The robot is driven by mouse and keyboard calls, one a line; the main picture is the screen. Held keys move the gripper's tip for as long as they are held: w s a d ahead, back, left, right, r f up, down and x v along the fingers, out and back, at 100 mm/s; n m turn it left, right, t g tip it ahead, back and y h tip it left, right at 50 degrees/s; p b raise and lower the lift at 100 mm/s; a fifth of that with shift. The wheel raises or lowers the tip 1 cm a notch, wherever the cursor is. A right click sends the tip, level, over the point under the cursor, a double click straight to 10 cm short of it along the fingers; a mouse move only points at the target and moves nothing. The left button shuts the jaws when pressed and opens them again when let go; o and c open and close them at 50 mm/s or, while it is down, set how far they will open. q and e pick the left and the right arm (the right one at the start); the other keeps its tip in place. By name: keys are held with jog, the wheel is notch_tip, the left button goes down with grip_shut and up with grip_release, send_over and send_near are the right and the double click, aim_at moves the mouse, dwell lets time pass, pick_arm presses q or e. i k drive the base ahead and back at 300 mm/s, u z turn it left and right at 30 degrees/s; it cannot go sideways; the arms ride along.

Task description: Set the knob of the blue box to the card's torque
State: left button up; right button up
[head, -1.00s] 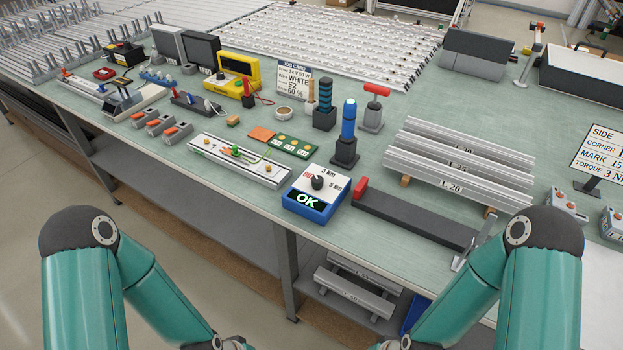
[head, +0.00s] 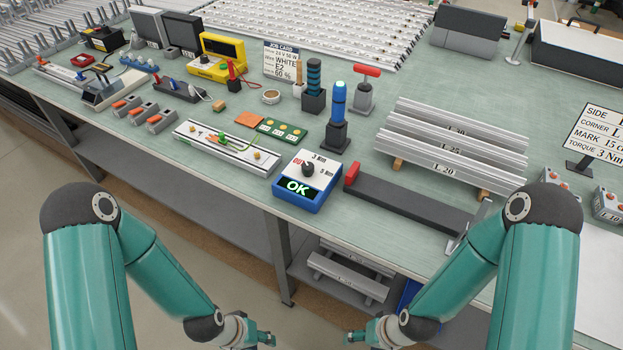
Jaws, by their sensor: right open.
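The blue box (head: 287,199) stands at the bench's front edge, with a white top and a green lit OK on its front display. Its dark knob (head: 309,169) sits on top among a red mark and Nm labels; I cannot tell exactly where its pointer aims. The card (head: 599,135) at the right edge is partly cut off; its torque line reads 3 Nm. My left gripper (head: 268,340) and right gripper (head: 354,337) are low at the bottom of the view, below and in front of the box, touching nothing on the bench. Left jaw opening is too small to read.
A dark bar with a red end (head: 410,204) lies right of the box. A light tray with a green piece (head: 228,146) lies left of it. A blue-topped tool (head: 337,115) stands behind. Aluminium profiles (head: 455,150) lie at the right. The space before the box is clear.

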aim_at(308, 167)
jog(key=k, duration=1.15)
jog(key=u, duration=0.5)
jog(key=i, duration=0.65)
jog(key=u, duration=0.55)
jog(key=i, duration=0.55)
jog(key=z, duration=0.35)
